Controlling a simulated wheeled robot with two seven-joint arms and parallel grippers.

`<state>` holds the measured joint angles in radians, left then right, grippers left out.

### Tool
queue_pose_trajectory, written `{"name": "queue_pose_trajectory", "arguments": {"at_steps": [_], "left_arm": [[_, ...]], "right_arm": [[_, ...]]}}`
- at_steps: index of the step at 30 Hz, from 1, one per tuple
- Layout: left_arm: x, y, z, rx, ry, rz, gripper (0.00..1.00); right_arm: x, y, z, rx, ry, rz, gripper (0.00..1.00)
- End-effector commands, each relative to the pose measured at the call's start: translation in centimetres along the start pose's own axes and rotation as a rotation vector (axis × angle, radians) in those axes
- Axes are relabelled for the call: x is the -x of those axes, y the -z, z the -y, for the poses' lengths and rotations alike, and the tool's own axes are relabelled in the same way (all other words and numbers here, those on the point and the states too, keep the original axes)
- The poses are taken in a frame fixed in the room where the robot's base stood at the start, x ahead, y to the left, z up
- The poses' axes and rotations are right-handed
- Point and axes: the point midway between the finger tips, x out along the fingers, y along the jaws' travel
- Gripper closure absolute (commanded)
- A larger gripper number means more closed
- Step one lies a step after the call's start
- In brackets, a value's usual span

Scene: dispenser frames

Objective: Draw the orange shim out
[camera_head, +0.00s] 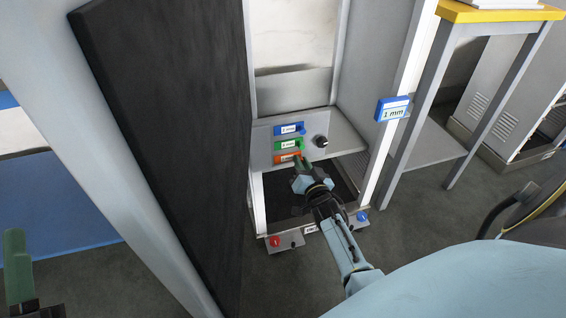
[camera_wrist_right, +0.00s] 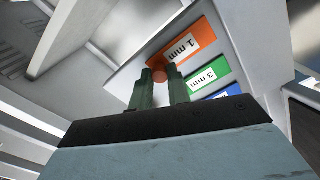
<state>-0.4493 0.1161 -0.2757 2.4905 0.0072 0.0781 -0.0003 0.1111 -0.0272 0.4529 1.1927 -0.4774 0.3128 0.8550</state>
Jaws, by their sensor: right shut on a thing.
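The orange shim (camera_head: 285,157) is the lowest of three coloured pieces on the sloped grey dispenser panel (camera_head: 262,136). In the right wrist view its orange face (camera_wrist_right: 183,43) reads "1 mm", and its round orange knob (camera_wrist_right: 160,76) sits between my green fingertips. My right gripper (camera_head: 302,163) is shut on that knob; it also shows in the right wrist view (camera_wrist_right: 160,80). The shim's face lies close to the panel; how far it is out cannot be told. My left gripper (camera_head: 18,262) is partly visible at the lower left edge, away from the dispenser.
A green piece (camera_head: 288,145) and a blue piece (camera_head: 290,129) lie above the orange one. A black knob (camera_head: 321,142) is to their right. A blue "1 mm" sign (camera_head: 393,108) is on the right post. A dark panel (camera_head: 165,130) stands close on the left.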

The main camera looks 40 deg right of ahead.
Motion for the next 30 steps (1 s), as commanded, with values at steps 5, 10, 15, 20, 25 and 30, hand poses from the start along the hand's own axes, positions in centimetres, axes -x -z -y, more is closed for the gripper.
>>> {"name": "queue_pose_trajectory", "arguments": {"at_steps": [5, 10, 15, 20, 25, 30], "left_arm": [[0.0, -0.3, 0.0, -0.001, 0.001, 0.029, 0.64], [0.0, -0.3, 0.0, -0.001, 0.001, 0.027, 0.64], [0.0, -0.3, 0.0, -0.001, 0.001, 0.027, 0.64], [0.0, -0.3, 0.0, -0.001, 0.001, 0.027, 0.64], [0.0, -0.3, 0.0, -0.001, 0.001, 0.027, 0.64], [-0.1, -1.2, 0.2, -0.004, 0.005, 0.102, 0.64]], "right_arm": [[0.4, 0.5, -1.3, 0.001, -0.015, -0.003, 1.0], [0.4, 0.5, -1.4, 0.001, -0.017, -0.004, 1.0], [0.3, 0.5, -1.3, 0.001, -0.016, -0.004, 0.65], [0.3, 0.5, -1.1, 0.001, -0.013, -0.004, 0.6], [0.3, 0.5, -1.0, 0.001, -0.011, -0.004, 0.6], [1.2, 0.5, -1.0, 0.001, -0.011, -0.002, 0.6]]}}
